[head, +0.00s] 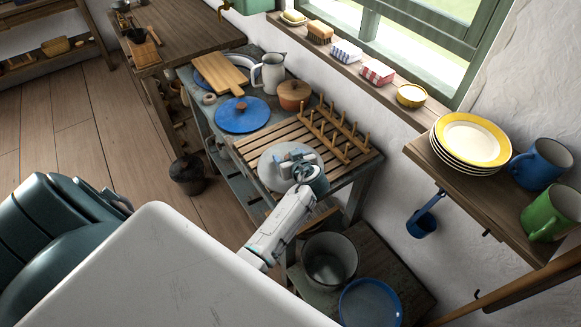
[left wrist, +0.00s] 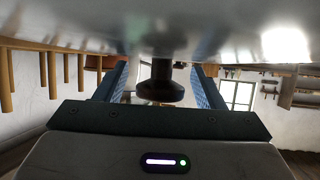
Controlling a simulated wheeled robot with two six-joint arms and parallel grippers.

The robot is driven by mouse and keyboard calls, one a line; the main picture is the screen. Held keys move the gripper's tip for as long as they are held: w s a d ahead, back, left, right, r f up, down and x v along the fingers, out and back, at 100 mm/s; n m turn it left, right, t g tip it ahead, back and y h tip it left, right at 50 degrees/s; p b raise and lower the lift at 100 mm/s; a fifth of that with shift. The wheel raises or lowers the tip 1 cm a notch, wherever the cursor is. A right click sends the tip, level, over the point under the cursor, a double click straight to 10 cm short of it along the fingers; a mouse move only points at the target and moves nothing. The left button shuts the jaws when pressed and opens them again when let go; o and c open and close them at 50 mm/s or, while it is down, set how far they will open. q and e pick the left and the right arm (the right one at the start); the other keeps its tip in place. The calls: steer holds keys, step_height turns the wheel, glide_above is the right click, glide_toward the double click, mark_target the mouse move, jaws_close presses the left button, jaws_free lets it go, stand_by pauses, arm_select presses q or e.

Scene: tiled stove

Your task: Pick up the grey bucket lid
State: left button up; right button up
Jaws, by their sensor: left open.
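The grey bucket lid (head: 268,172) lies on the slatted wooden drainer. My left gripper (head: 297,163) is over it and partly hides it. In the left wrist view the lid's smooth grey face (left wrist: 190,30) fills the top of the picture. Its dark round knob (left wrist: 160,88) sits between the two blue-padded fingers of my left gripper (left wrist: 160,80). The fingers are open, with a gap on each side of the knob. A grey bucket (head: 330,260) without a cover stands on the low shelf below. My right gripper is not in view.
The drainer's upright pegs (head: 338,128) stand just beyond the lid. A blue lid (head: 242,115), a brown pot (head: 293,95), a pitcher (head: 270,72) and a cutting board (head: 220,73) share the bench. A plate shelf (head: 478,190) juts out at right.

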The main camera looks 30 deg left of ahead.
arm_select(q)
steer(key=shift+w+a+f, duration=0.1)
steer(key=shift+a, duration=0.05)
steer(key=c, duration=1.2)
steer(key=shift+r, duration=0.25)
